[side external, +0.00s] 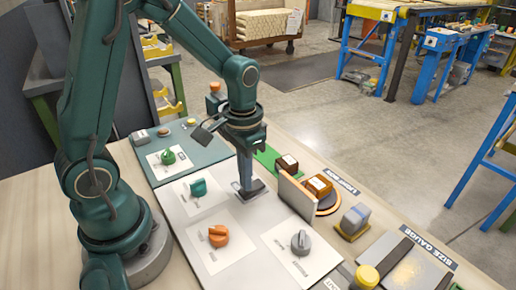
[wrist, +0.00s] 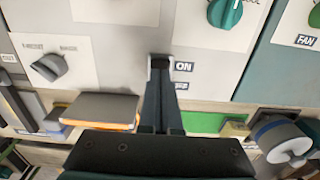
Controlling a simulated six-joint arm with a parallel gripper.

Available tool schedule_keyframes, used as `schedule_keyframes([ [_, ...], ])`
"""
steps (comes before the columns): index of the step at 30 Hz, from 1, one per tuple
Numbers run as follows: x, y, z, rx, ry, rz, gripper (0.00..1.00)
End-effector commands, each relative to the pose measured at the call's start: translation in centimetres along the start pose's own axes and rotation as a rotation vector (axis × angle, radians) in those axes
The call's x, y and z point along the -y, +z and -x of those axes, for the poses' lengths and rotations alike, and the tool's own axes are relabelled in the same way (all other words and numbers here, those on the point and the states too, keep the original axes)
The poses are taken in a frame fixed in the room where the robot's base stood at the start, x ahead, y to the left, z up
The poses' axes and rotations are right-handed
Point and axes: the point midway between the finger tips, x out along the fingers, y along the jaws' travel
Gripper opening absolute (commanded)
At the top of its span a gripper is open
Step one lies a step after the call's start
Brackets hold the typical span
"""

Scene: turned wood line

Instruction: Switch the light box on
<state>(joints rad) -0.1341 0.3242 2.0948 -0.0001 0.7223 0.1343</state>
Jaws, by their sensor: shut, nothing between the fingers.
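My gripper (side external: 246,182) points straight down at the pale panel, its fingers together and empty. A second label below ON is partly hidden by the finger. In the side view the switch's dark base (side external: 257,187) shows at the fingertips, mostly covered by them. I cannot tell whether they touch the switch or which way it is set. A sign (side external: 341,187) at the panel's right edge is too blurred to read surely as the light box's.
A green knob (side external: 168,157), a teal knob (side external: 198,187), an orange knob (side external: 218,236) and a grey knob (side external: 301,243) surround the gripper. The size gauge sign (side external: 430,246) lies further right.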

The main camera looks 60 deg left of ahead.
Motion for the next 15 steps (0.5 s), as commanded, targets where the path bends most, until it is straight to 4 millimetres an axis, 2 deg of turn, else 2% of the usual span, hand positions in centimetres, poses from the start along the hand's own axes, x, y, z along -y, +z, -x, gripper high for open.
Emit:
schedule_keyframes([
  [15,0.0,-0.1,4.1,-0.003,0.0,0.0,0.0],
])
